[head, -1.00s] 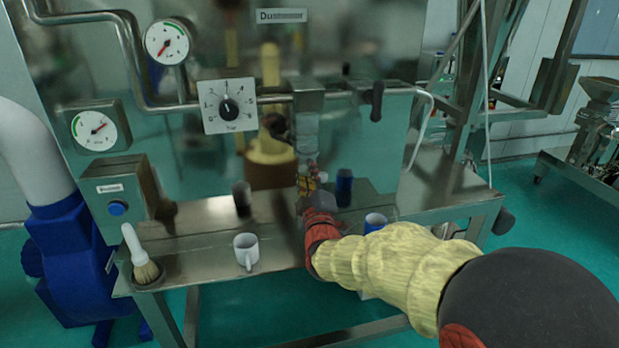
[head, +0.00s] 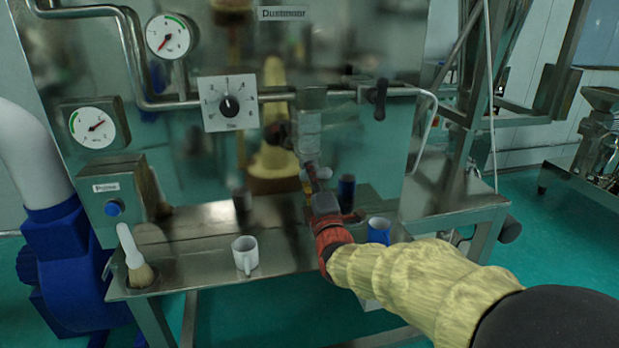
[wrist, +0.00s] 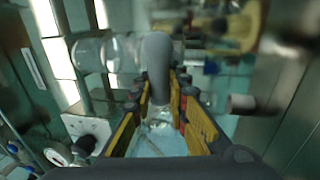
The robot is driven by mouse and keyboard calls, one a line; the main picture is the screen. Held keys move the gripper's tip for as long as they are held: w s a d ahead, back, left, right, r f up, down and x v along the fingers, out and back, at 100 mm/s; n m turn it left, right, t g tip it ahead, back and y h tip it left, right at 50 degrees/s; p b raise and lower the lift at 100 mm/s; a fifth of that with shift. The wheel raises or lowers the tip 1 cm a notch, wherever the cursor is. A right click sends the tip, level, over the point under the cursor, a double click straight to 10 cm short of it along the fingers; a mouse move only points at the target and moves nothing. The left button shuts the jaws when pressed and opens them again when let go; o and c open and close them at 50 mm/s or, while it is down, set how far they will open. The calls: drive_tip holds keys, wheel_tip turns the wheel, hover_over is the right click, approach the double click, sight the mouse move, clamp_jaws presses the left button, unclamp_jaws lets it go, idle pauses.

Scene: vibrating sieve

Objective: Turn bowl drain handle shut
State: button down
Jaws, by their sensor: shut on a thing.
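The drain handle is a smooth grey rounded lever (wrist: 158,68) in the wrist view. It lies between the yellow-padded fingers of my gripper (wrist: 162,108), which are shut on it. In the head view, my gripper (head: 314,181) is below a clear vertical tube (head: 309,133) at the front of the steel panel. A small pale part of the handle (head: 321,172) shows there by the fingers. The drain outlet is mostly hidden behind my gripper, and the handle's exact angle is hard to tell.
A dial (head: 228,103) and two gauges are on the panel. A black lever (head: 377,97) sits on the pipe at right. Open floor lies right.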

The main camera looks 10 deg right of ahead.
drive_tip(key=shift+f, duration=0.1)
drive_tip(key=c, duration=1.7)
unclamp_jaws()
drive_tip(key=shift+c, duration=0.2)
drive_tip(key=shift+s, duration=0.1)
drive_tip(key=s+f, duration=0.2)
drive_tip(key=s, duration=0.9)
drive_tip(key=shift+s+f, duration=0.15)
drive_tip(key=shift+s, duration=0.15)
